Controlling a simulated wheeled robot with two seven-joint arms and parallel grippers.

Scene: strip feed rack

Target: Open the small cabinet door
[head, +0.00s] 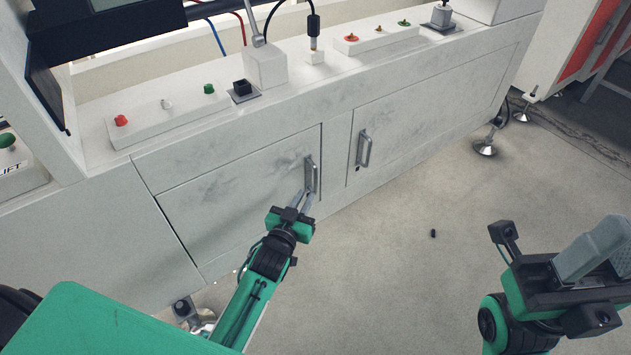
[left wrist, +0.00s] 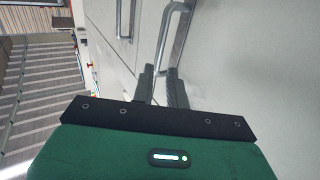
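The white cabinet front has a left door (head: 235,195) and a right door (head: 430,95), both flush with the panel. The left door has an upright metal bar handle (head: 311,175) near its right edge; the right door's handle (head: 364,148) is near its left edge. My left gripper (head: 304,197) is at the lower end of the left door's handle. In the left wrist view its fingers (left wrist: 161,85) are apart, with the handle (left wrist: 172,35) just ahead of the gap; contact cannot be told. My right gripper (head: 592,250) is away from the cabinet, its finger gap unclear.
Push buttons (head: 164,104) and a lever box (head: 266,66) sit on the ledge above the doors. The floor (head: 440,195) in front is mostly clear, with a small dark object (head: 433,233) on it. A metal levelling foot (head: 486,147) stands at the right.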

